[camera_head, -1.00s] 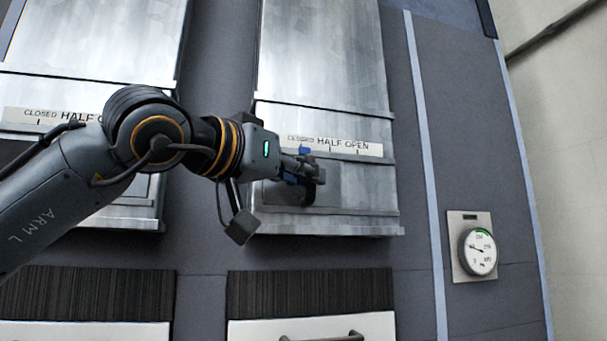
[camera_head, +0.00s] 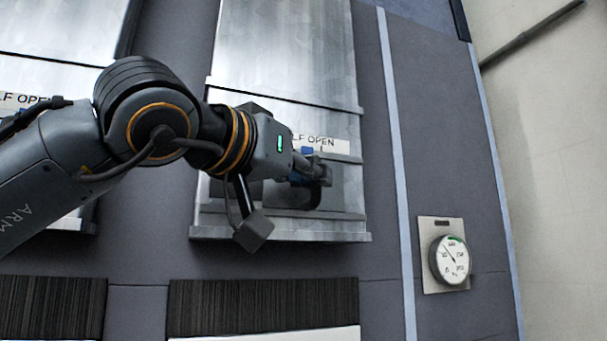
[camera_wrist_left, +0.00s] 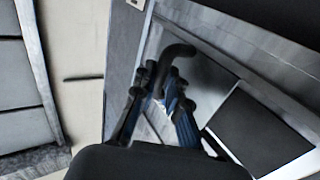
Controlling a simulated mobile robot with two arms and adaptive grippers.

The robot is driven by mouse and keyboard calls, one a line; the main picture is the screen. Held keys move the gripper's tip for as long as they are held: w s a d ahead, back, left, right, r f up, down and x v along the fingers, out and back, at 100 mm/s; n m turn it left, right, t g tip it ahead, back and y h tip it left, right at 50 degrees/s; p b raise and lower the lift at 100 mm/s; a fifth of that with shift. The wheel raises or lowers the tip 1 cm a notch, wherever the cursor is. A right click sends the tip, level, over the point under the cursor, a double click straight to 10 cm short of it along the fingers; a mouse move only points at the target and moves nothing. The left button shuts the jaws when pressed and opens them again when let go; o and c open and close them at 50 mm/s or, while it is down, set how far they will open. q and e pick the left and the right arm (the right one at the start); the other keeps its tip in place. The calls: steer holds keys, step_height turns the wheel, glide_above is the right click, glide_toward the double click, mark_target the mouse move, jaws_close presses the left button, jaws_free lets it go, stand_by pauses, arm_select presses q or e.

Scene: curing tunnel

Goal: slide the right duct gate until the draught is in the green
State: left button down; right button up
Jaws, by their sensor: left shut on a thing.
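The right duct (camera_head: 285,60) is a shiny metal panel with a scale strip (camera_head: 335,147) whose left part my arm hides; "LF OPEN" is legible. In the left wrist view the dark hooked handle (camera_wrist_left: 180,51) rises between the fingers. The round gauge (camera_head: 455,262) has a green arc at its top; its needle points upper left, short of the green. My right gripper is out of view.
A second metal duct (camera_head: 60,45) stands at the left, partly behind my left arm. Dark ribbed panels (camera_head: 265,305) run below the ducts. The wall between right duct and gauge is clear. A pale wall (camera_head: 555,170) lies at far right.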

arm_select(q)
steer(key=shift+a, duration=0.15)
steer(key=c, duration=1.4)
jaws_free()
steer(key=shift+s+a, duration=0.1)
steer(key=shift+o, duration=0.2)
steer(key=v, duration=1.2)
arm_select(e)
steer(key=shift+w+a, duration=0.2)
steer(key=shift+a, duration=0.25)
